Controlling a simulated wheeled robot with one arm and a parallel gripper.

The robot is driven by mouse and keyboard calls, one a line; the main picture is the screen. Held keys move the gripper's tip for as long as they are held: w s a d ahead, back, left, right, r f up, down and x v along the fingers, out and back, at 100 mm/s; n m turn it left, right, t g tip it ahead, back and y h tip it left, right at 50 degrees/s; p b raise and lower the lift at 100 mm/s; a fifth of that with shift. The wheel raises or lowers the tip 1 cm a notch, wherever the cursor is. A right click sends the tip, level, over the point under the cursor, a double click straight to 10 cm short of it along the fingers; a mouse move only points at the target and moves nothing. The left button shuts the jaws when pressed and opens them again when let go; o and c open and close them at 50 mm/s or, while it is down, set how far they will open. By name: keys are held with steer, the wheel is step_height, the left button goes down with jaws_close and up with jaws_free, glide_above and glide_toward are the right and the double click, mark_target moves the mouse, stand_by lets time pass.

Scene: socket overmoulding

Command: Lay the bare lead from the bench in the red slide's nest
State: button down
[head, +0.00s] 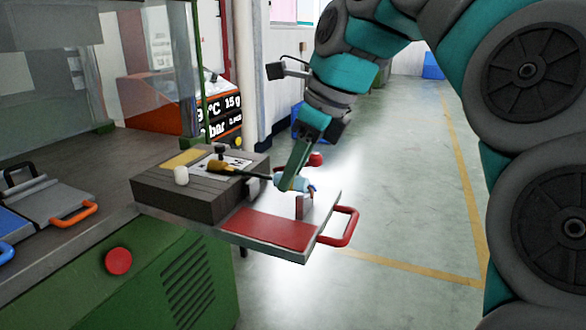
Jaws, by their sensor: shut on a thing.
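The red slide (268,230) is a red-topped plate pulled out from the dark block, with a red loop handle (346,226) at its right. My gripper (288,182) points down above the slide's far right part and is shut on the bare lead. The lead has a brownish plug (222,168), a thin black cable (255,175) running to my gripper, and coppery ends (312,189) past it. The lead looks roughly level. A small upright plate (303,206) stands on the slide under the gripper. The nest itself is not clearly visible, and I cannot tell whether the lead touches it.
The dark block (190,195) carries a white cylinder (181,175) and a black knob (220,151). On the bench at left lie a grey slide with an orange handle (74,215) and a blue one (12,222). A red button (118,261) is on the green front. Floor at right is clear.

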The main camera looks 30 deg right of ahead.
stand_by(0.3)
steer(key=c, duration=0.6)
jaws_free()
steer(key=shift+o, duration=0.2)
steer(key=shift+r, duration=0.1)
steer(key=p+v, duration=0.2)
steer(key=v, duration=0.4)
steer(key=shift+r, duration=0.25)
steer(key=shift+s+d+r+p, duration=0.3)
steer(key=shift+r+p, duration=0.2)
steer(key=shift+p, duration=0.35)
